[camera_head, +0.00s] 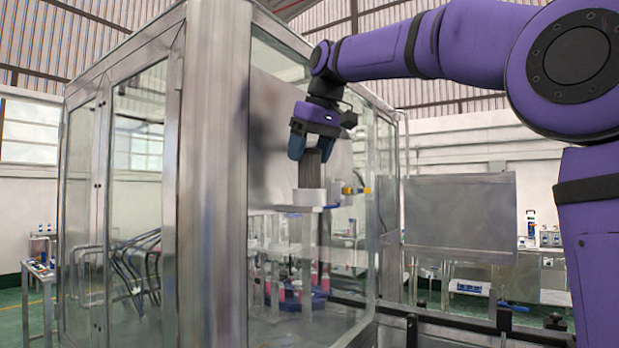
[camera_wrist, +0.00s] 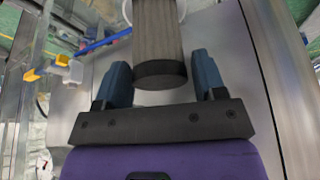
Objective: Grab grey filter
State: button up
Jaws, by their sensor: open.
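The grey filter (camera_wrist: 158,40) is a ribbed grey cylinder with a dark end cap. In the wrist view it lies between the two blue fingers of my gripper (camera_wrist: 162,82), with a visible gap on each side. In the head view the filter (camera_head: 311,170) stands upright on a white round holder (camera_head: 309,197) at the machine cabinet. My gripper (camera_head: 312,148) is open above it, its fingers either side of the filter's upper part. Part of the filter is hidden by the near finger in the head view.
A glass and steel cabinet (camera_head: 213,180) fills the left and middle, its thick corner post near the filter. A yellow and blue fitting (camera_head: 356,190) sits just right of the holder. A grey panel (camera_head: 460,215) stands farther right.

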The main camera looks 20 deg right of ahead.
jog(key=shift+w+f, duration=0.2)
jog(key=shift+f, duration=0.35)
jog(key=c, duration=0.7)
jog(key=shift+r, duration=0.85)
jog(key=shift+f, duration=0.1)
